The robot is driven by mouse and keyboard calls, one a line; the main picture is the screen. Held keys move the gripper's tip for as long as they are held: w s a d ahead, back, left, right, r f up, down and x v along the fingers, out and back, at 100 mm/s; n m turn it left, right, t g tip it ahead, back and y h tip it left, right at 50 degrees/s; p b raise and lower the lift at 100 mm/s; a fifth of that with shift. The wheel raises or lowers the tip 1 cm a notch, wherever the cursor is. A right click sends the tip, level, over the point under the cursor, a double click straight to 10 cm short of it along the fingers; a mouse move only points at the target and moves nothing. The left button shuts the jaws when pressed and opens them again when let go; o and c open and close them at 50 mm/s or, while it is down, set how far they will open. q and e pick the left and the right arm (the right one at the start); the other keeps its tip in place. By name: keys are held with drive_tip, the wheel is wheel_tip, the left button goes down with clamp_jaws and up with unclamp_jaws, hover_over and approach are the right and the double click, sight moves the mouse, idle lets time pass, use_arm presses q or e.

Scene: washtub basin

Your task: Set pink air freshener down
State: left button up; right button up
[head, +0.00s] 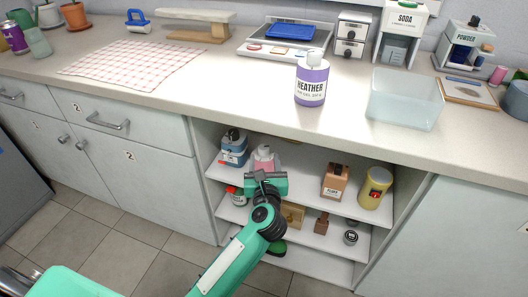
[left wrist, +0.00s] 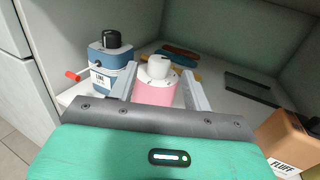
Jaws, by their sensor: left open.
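The pink air freshener (head: 264,154) stands upright on the upper shelf of the open cabinet, and my left gripper hides its lower part in the head view. It has a pink body and a white cap, and in the left wrist view (left wrist: 154,93) it stands between the two grey fingers. My left gripper (head: 264,172) is open, with one finger on each side of the freshener, also seen in the left wrist view (left wrist: 160,72). Visible gaps lie beside the cap; contact lower down is hard to tell. My right gripper is not in view.
A blue bottle with a black cap (left wrist: 110,68) stands close left of the freshener. A brown FLUFF box (head: 335,181) and a yellow canister (head: 375,188) stand to the right on the shelf. The countertop (head: 230,88) above holds a purple HEATHER bottle (head: 311,84) and a clear basin (head: 404,100).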

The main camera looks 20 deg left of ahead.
use_arm(q)
drive_tip(key=s+d+r+m+t+h, duration=0.15)
drive_tip(key=s+d+m+h, duration=0.5)
drive_tip(key=m, duration=0.65)
drive_tip(key=s+d+r+m+t+h, duration=0.1)
drive_tip(key=s+d+r+m+h, duration=0.15)
drive_tip(key=s+m+h, duration=0.7)
drive_tip(key=s+a+f+m+g+y, duration=0.2)
drive_tip(key=s+f+m+g, duration=0.3)
drive_tip(key=m, duration=0.5)
drive_tip(key=s+a+f+m+g+y, duration=0.2)
drive_tip(key=s+f+m+g, duration=0.3)
drive_tip(key=f+m, duration=0.5)
drive_tip(key=shift+s+f+y, duration=0.25)
drive_tip(key=shift+s+y, duration=0.6)
drive_tip(key=shift+y, duration=0.05)
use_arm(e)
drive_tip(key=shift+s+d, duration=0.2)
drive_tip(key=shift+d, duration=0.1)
use_arm(q)
drive_tip(key=shift+d, duration=0.1)
